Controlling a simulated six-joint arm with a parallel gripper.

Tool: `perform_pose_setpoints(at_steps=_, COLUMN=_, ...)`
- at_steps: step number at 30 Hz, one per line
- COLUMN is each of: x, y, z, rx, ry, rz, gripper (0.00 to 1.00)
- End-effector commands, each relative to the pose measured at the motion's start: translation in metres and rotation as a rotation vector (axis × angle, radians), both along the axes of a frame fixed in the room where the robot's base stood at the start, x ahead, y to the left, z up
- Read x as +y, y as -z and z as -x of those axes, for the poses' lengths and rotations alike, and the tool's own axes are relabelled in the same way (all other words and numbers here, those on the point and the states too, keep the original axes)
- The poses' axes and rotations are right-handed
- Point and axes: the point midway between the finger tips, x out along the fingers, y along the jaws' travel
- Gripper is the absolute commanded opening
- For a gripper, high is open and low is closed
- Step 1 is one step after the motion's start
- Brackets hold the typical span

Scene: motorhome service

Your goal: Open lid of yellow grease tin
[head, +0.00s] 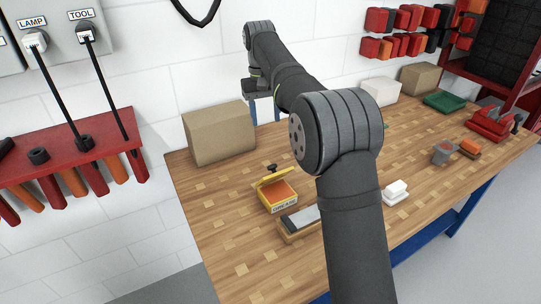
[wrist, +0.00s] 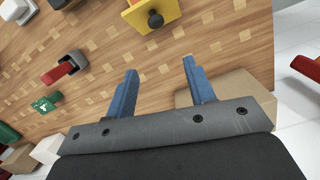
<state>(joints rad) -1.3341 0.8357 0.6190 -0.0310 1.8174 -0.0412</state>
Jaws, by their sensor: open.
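The yellow grease tin (head: 279,207) stands on the wooden bench left of my arm in the head view. Its yellow lid (head: 272,179) is raised at a slant, with a black knob (head: 272,167) on it, and the orange-brown inside shows. In the wrist view the yellow lid (wrist: 138,18) and the black knob (wrist: 155,20) show at the top edge, beyond the fingertips. My gripper (wrist: 160,66) is open and empty, its blue fingers apart from the tin. In the head view the blue fingers show behind the tin near the wall, partly hidden by my arm.
A sharpening stone on a wooden block (head: 299,220) lies just right of the tin. A cardboard box (head: 219,133) stands at the back left. A white block (head: 396,189), a grey cup (head: 443,153) and a green tray (head: 445,102) are farther right. Bare bench (head: 223,208) lies left of the tin.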

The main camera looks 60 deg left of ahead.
Motion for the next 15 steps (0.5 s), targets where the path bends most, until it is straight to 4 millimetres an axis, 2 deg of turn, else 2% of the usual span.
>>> perform_pose_setpoints(at_steps=3, x=-0.020, y=-0.017, z=0.000, rx=0.010, ry=-0.083, rz=-0.058, gripper=0.49)
perform_pose_setpoints(at_steps=7, x=-0.036, y=-0.027, z=0.001, rx=0.012, ry=-0.156, rz=-0.104, gripper=0.49)
perform_pose_setpoints(at_steps=12, x=-0.044, y=-0.029, z=0.002, rx=0.012, ry=-0.199, rz=-0.132, gripper=0.49)
perform_pose_setpoints(at_steps=15, x=-0.045, y=-0.023, z=0.002, rx=0.013, ry=-0.203, rz=-0.132, gripper=0.49)
